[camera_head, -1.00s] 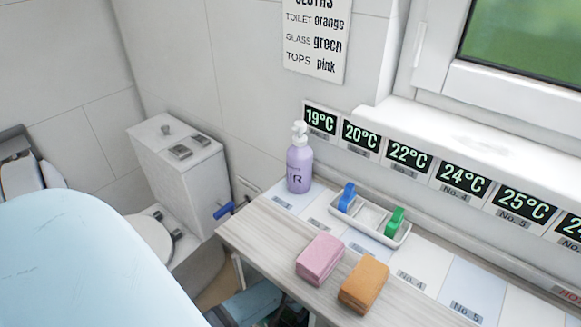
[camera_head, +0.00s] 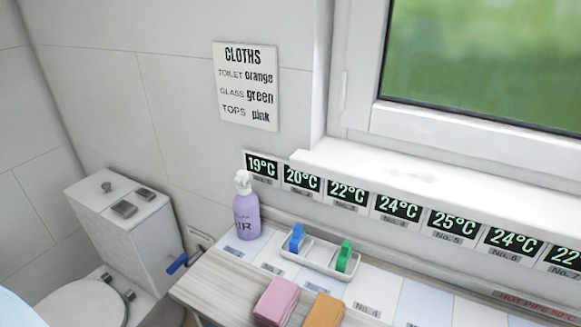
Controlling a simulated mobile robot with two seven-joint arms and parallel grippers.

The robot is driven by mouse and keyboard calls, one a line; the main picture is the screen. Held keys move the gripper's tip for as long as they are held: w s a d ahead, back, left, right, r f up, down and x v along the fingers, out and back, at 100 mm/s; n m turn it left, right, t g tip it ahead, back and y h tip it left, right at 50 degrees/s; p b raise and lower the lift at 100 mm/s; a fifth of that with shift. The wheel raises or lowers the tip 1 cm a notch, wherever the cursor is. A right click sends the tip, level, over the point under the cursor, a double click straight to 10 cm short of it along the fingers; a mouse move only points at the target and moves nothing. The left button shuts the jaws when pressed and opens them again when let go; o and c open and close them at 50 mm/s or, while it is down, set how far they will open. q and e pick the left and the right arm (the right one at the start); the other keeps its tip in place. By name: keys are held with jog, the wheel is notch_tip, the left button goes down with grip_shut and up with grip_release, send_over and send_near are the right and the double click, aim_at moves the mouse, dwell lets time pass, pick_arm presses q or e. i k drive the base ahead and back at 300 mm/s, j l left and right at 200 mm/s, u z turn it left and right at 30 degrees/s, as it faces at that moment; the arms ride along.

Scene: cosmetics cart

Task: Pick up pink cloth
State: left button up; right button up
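The pink cloth (camera_head: 276,302) is a folded block on the wooden counter (camera_head: 216,284), at the bottom middle of the head view. An orange cloth (camera_head: 324,311) lies just to its right, cut off by the lower edge. Neither of my grippers shows in this view. A pale blue rounded shape, cut off at the bottom left corner, may be part of my own body.
A purple spray bottle (camera_head: 247,216) and a white tray (camera_head: 321,256) with blue and green clips stand behind the cloths. A toilet (camera_head: 121,240) is at the left. A cloths sign (camera_head: 245,87), temperature displays (camera_head: 398,208) and a window are on the wall.

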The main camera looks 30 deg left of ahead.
aim_at(276, 306)
jog(key=k, duration=1)
